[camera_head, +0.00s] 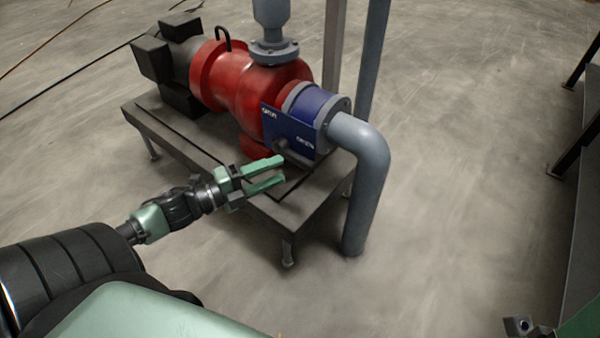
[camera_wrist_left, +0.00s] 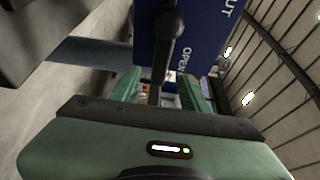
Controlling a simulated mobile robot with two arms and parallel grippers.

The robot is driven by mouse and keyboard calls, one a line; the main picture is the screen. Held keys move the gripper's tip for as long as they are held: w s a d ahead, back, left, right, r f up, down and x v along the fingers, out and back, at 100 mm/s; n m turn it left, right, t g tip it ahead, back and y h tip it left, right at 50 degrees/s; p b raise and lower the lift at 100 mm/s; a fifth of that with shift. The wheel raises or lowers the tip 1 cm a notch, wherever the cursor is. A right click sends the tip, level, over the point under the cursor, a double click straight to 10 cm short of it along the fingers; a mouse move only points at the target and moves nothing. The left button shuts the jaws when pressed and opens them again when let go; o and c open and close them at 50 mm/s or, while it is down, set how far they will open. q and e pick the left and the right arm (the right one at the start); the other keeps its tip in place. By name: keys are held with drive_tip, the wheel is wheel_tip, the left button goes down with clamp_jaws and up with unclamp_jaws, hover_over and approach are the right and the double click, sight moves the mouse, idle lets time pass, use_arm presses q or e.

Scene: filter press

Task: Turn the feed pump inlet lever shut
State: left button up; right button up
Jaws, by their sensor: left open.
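The feed pump (camera_head: 240,90) is red, with a blue valve section (camera_head: 312,103) at its inlet end. A blue plate (camera_head: 290,130) there carries white lettering, with OPEN at its right in the head view. The dark grey lever (camera_head: 283,149) stands out in front of the plate. In the left wrist view the lever (camera_wrist_left: 165,28) is close ahead, its arm pointing down beside OPEN. My left gripper (camera_head: 282,170) is open, its green fingers just in front of the lever; I cannot tell whether they touch it. My right gripper cannot be made out clearly at the bottom right corner.
The pump stands on a low dark table (camera_head: 190,148). A grey elbow pipe (camera_head: 368,180) drops from the inlet to the floor, right of the lever. A vertical grey pipe (camera_head: 271,20) rises above the pump. Open concrete floor lies in front and to the right.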

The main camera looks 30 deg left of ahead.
sight(296, 162)
use_arm(q)
drive_tip(key=b+x, duration=0.2)
drive_tip(key=x, duration=0.5)
drive_tip(key=shift+w+b, duration=0.35)
clamp_jaws()
idle(1.1)
